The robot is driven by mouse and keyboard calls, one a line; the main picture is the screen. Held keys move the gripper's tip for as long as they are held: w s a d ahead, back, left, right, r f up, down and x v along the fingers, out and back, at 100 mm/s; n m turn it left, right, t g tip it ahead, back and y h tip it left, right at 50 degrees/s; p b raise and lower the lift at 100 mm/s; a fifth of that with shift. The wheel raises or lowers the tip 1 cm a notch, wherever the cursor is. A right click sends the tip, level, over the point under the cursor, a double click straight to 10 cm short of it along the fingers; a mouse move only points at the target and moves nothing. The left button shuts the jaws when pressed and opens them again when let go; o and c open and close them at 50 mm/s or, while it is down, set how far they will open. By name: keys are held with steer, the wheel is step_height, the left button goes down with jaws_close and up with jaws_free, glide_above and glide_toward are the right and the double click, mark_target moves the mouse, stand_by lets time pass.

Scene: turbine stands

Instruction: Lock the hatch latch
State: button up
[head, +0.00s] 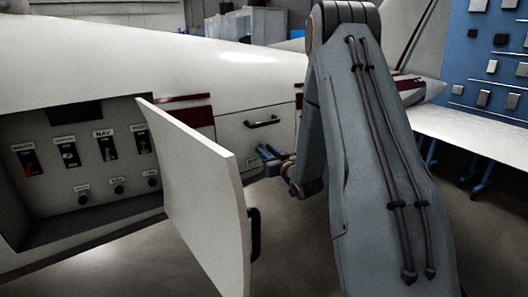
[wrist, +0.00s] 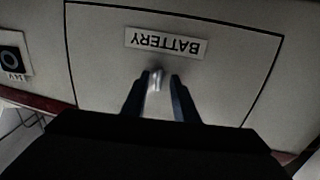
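The battery hatch (wrist: 100,60) is a pale panel with a dark outline, lying flush in the wrist view. Its BATTERY label (wrist: 166,42) appears upside down. A small silver latch (wrist: 155,80) sits just below the label in the picture. My gripper (wrist: 158,83) is open, with one dark blue finger on either side of the latch. I cannot tell whether either finger touches it. In the head view my gripper (head: 268,153) is close to the aircraft's side, and the latch is not distinguishable there.
A white door (head: 205,190) with a black handle (head: 254,232) stands open left of my gripper. Behind it is a recessed switch panel (head: 90,150). A dark handle (head: 262,122) is on the fuselage above my gripper. A socket plate (wrist: 13,55) lies left in the wrist view.

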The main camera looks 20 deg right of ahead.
steer(key=shift+w, duration=0.4)
stand_by(0.3)
jaws_close()
steer(key=m, duration=0.3)
steer(key=shift+r+m+p, duration=0.15)
steer(key=shift+m+p, duration=0.2)
steer(key=shift+m, duration=0.05)
steer(key=m+p, duration=0.1)
steer(key=m, duration=0.3)
steer(key=shift+m, duration=0.4)
steer(key=m+p, duration=0.1)
steer(key=m, duration=0.3)
steer(key=shift+m, duration=0.4)
steer(key=m+p, duration=0.1)
steer(key=m, duration=0.3)
steer(key=shift+o, duration=0.5)
jaws_free()
steer(key=shift+o, duration=0.6)
